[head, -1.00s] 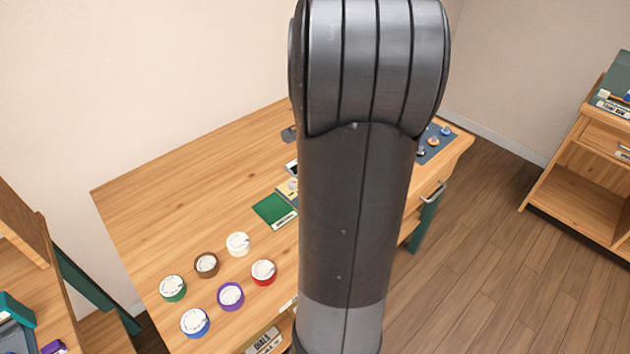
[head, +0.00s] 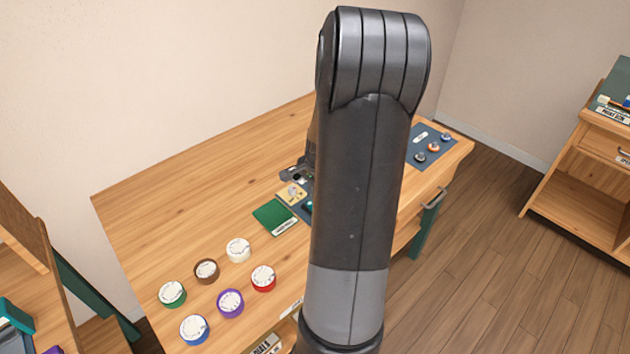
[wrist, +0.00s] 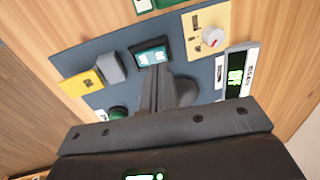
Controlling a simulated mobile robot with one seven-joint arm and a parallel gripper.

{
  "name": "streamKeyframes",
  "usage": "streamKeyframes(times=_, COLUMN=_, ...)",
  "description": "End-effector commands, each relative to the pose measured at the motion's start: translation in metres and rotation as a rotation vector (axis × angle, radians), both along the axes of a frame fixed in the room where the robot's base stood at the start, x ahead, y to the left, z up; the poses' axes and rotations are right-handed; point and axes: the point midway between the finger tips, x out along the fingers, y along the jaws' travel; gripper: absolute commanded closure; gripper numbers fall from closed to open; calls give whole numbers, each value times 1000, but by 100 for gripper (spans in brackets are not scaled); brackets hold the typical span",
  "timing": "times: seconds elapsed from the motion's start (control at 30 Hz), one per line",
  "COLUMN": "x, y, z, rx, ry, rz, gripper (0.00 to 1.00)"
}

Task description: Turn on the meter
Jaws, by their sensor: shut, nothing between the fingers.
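In the wrist view the meter (wrist: 237,75) stands at the right of a blue-grey panel (wrist: 205,75). Its black display shows green lit characters that seem to read "OFF". My gripper (wrist: 154,72) is shut and empty, its fingers over the panel just below a teal-screened block (wrist: 150,56). Whether they touch anything is unclear. A green round button (wrist: 118,112) lies left of the fingers, partly hidden. A dark rounded shape (wrist: 186,92) lies right of them. In the head view my arm hides most of the panel, and my gripper (head: 298,172) shows only in part.
A cream plate with a white knob (wrist: 210,38) sits beside the meter. A yellow tag (wrist: 82,83) and grey block (wrist: 110,68) are at the panel's left. A blue mat (head: 432,150) lies at right.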

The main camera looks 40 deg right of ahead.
Motion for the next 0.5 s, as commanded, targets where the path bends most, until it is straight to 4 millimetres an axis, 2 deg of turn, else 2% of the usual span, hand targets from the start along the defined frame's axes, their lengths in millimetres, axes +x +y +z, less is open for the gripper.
streamKeyframes(times=0.03, x=1, y=0, z=-8, rx=2, ry=1, rz=-1, gripper=100)
streamKeyframes(times=0.2, x=4, y=0, z=-21, rx=1, ry=0, rz=0, gripper=100)
streamKeyframes(times=0.5, x=5, y=0, z=-26, rx=-1, ry=0, rz=0, gripper=100)
